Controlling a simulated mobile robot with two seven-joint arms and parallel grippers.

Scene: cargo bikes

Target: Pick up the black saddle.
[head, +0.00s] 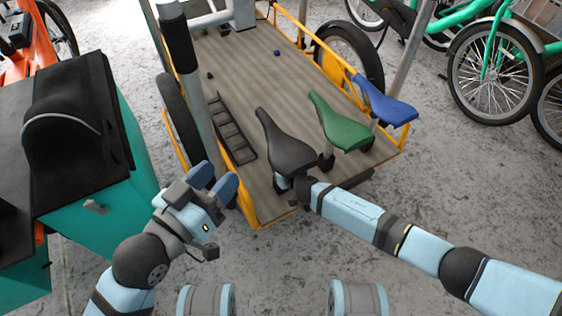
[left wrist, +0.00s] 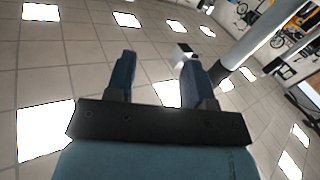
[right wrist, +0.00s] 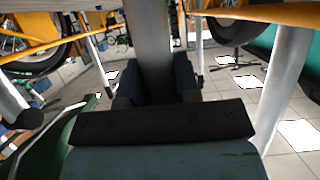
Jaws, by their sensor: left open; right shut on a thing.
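The black saddle (head: 283,146) is over the near end of the cargo bike's wooden bed (head: 240,75), left of a green saddle (head: 338,122) and a blue saddle (head: 385,102). My right gripper (head: 287,184) is at the saddle's near end, with its fingers mostly hidden. In the right wrist view, its fingers are shut on a grey upright piece (right wrist: 150,45), which appears to be the black saddle's post. Whether the saddle is clear of the bed I cannot tell. My left gripper (head: 214,181) is open and empty, left of the saddle near the bed's yellow edge.
A teal box (head: 95,215) with a black cover stands at the left. A grey post with a black grip (head: 178,40) rises beside the bed's left side. A dark rack (head: 232,132) lies on the bed. Teal bikes (head: 485,60) stand at the upper right. Concrete floor at the right is clear.

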